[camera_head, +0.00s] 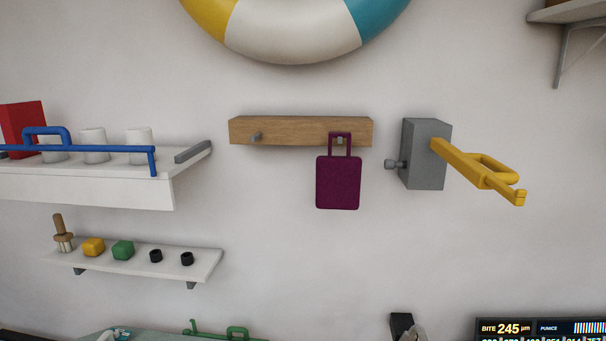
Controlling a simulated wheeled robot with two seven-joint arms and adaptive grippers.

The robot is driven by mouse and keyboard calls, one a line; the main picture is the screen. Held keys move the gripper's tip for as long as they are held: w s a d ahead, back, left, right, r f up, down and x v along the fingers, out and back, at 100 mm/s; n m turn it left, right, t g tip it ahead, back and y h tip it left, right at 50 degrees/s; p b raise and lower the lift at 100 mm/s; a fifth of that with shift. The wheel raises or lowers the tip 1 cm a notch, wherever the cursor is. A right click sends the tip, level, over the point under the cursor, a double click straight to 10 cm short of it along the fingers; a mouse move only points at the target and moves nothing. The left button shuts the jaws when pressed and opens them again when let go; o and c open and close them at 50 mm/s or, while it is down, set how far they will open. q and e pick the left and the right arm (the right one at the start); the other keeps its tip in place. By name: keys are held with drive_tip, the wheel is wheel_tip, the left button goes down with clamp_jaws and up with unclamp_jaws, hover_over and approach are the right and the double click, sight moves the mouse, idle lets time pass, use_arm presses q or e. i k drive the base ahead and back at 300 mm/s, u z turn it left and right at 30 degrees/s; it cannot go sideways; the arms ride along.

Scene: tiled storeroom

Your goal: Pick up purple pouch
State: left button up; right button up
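The purple pouch (338,183) hangs upright against the wall in the head view. Its handle loop is around a peg near the right end of a wooden rail (300,131). A second peg (256,136) on the rail's left part is bare. A dark and grey piece (408,328) at the bottom edge, right of centre, looks like the tip of my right gripper. It is well below the pouch and apart from it; most of it is cut off, so its opening cannot be told. My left gripper is not seen.
A grey wall box (423,155) with a protruding yellow handle (480,170) is right of the pouch. At left, a white shelf (90,190) has a blue rail and white cups. A lower shelf (140,264) holds small items. Bare wall lies below the pouch.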

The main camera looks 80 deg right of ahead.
sight(338, 178)
drive_tip(key=z, duration=0.05)
drive_tip(key=i, duration=0.8)
drive_tip(key=z, duration=2.15)
